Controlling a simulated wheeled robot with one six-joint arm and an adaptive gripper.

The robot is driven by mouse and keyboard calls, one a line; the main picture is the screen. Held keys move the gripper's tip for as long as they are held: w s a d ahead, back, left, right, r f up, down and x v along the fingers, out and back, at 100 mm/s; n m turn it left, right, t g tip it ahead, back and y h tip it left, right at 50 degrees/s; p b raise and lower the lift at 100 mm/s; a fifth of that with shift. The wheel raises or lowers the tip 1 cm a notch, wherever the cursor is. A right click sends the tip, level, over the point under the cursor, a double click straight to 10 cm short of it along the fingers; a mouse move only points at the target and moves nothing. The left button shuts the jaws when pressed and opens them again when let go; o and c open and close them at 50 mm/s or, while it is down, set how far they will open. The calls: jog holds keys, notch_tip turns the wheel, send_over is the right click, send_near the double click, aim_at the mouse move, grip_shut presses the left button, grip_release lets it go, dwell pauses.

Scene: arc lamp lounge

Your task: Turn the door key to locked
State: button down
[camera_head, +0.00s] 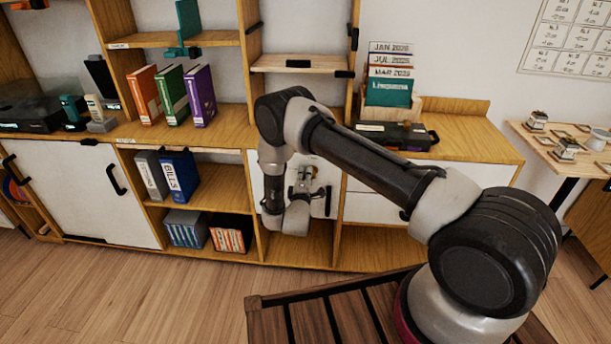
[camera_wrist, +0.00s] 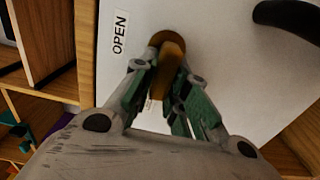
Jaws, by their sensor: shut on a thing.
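The door key (camera_wrist: 172,62) is a brass-brown piece on a round lock in a white cabinet door (camera_wrist: 215,45). My gripper (camera_wrist: 165,80) is shut on the key, with a green-padded finger on each side of it. A label reading OPEN (camera_wrist: 120,32) is on the door to the left of the lock in the wrist view. In the head view my gripper (camera_head: 303,178) is at the white door in the lower middle of the cabinet. My arm hides part of that door, and the key cannot be made out there.
A black door handle (camera_wrist: 288,18) is right of the lock in the wrist view. Wooden shelves hold binders (camera_head: 180,176) left of the door. A black case (camera_head: 395,135) lies on the counter above. Floor (camera_head: 130,290) is clear at the left front.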

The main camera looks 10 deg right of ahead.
dwell(0.5)
jog(key=c, duration=1.4)
grip_release()
jog(key=v, duration=1.2)
